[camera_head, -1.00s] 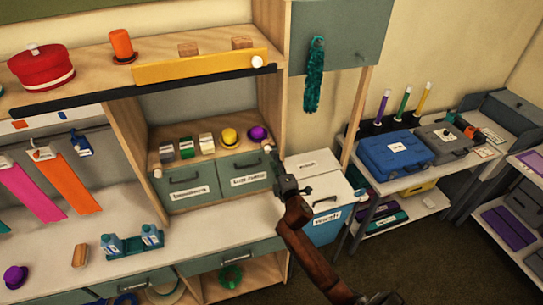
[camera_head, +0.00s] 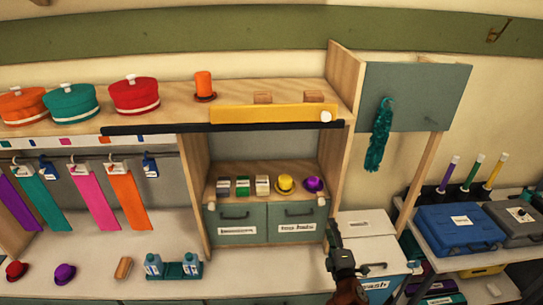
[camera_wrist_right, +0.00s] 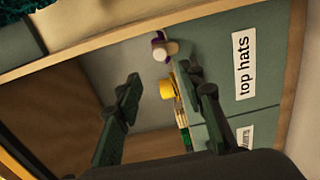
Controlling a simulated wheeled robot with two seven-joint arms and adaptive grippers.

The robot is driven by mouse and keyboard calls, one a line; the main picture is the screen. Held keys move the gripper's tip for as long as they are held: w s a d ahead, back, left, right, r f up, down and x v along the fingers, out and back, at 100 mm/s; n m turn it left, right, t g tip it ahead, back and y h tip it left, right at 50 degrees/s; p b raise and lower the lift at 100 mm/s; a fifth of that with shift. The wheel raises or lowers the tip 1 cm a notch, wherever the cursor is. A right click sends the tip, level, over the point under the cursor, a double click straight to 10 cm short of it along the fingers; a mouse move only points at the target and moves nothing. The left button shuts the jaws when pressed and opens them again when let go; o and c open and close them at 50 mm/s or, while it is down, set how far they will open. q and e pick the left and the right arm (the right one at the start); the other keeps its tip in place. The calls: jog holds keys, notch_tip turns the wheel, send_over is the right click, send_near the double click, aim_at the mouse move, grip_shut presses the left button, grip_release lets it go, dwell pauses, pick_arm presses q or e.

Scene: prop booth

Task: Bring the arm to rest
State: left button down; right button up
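My right gripper (camera_head: 334,232) is in front of the shelf unit, at the lower right of the top hats drawer (camera_head: 297,222) in the head view. In the right wrist view its two fingers (camera_wrist_right: 162,85) stand apart with nothing between them. The top hats drawer (camera_wrist_right: 243,68) shows beyond the fingers there, with its label turned sideways. My right arm (camera_head: 348,284) comes up from the bottom edge of the head view. My left gripper is in neither view.
A yellow hat (camera_head: 285,183) and a purple hat (camera_head: 313,184) sit on the shelf above the drawers. A white-topped bin (camera_head: 368,224) stands just right of the gripper. A teal feathery strip (camera_head: 379,137) hangs from the cabinet above. A blue case (camera_head: 459,229) lies farther right.

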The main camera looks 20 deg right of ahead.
jog(key=s+d+f+m+g, duration=0.2)
jog(key=s+f+m+g, duration=0.7)
jog(key=s+f, duration=0.75)
jog(key=s+a+f+m+g+y, duration=0.2)
jog(key=s+a+f+m+g, duration=0.15)
jog(key=s, duration=0.55)
jog(key=s+a+f+m+g+y, duration=0.1)
jog(key=s+a+f+m+g, duration=0.25)
jog(key=s, duration=0.55)
notch_tip(320, 180, down, 34)
jog(key=s+a+n+b, duration=0.2)
jog(key=b, duration=0.1)
jog(key=s+f+b, duration=0.3)
jog(key=s+f, duration=1.6)
jog(key=shift+a+f+g+y, duration=0.2)
jog(key=shift+f+g+y, duration=0.1)
jog(key=shift+f+y, duration=0.1)
